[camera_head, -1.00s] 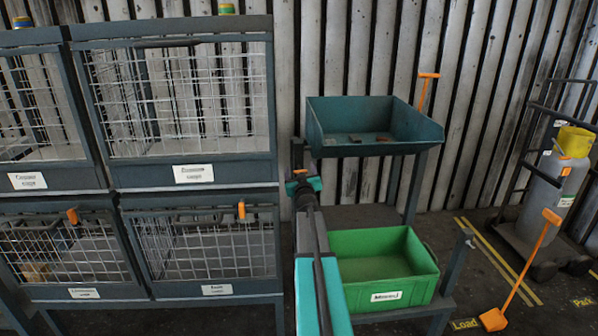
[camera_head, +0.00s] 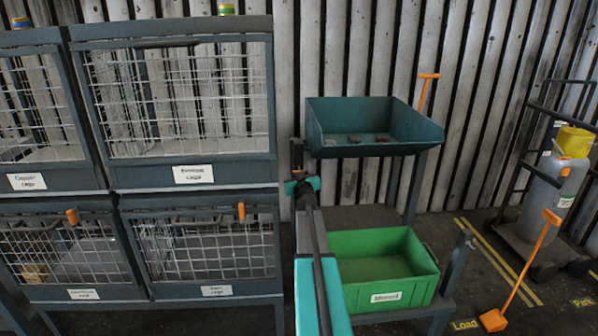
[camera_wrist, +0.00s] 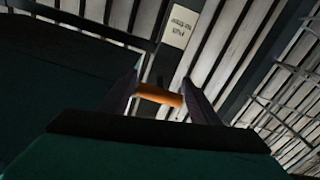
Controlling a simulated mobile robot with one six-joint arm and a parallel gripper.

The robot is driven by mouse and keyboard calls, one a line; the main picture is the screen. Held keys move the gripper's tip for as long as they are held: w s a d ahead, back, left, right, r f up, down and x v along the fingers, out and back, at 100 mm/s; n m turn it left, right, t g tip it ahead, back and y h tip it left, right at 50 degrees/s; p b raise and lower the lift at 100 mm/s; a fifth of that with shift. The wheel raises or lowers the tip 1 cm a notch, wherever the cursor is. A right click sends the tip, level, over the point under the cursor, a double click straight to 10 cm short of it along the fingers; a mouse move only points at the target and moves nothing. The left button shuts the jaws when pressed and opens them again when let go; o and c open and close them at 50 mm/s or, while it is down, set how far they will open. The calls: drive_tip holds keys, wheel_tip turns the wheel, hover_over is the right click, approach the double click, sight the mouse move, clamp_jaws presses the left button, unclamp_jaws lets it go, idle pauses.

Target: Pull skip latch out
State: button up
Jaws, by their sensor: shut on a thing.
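The skip (camera_head: 375,150) is a dark teal open tray on a stand, right of my arm in the head view, with a few small dark pieces inside. In the wrist view an orange bar, seemingly the skip latch handle (camera_wrist: 160,96), lies between the two dark fingers of my gripper (camera_wrist: 158,98). My gripper is shut on it. In the head view my gripper (camera_head: 299,172) is beside the skip's left side. My arm hides most of the latch there, and how far out it sits cannot be told.
A green bin (camera_head: 375,268) stands below the skip. Wire cages (camera_head: 180,105) with labelled fronts are close on the left. At the right are an orange-handled shovel (camera_head: 533,262) and a cart with a grey cylinder (camera_head: 548,195). A label plate (camera_wrist: 180,25) shows in the wrist view.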

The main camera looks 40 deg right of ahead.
drive_tip(key=shift+v, duration=1.55)
drive_tip(key=shift+o, duration=0.2)
drive_tip(key=shift+s+f+p, duration=0.1)
drive_tip(key=shift+p, duration=0.2)
drive_tip(key=shift+a, duration=0.1)
drive_tip(key=shift+c, duration=0.2)
drive_tip(key=o, duration=1.4)
drive_tip(key=shift+s, duration=0.1)
drive_tip(key=p+v, duration=0.1)
drive_tip(key=v, duration=1.2)
drive_tip(key=shift+s+a, duration=0.25)
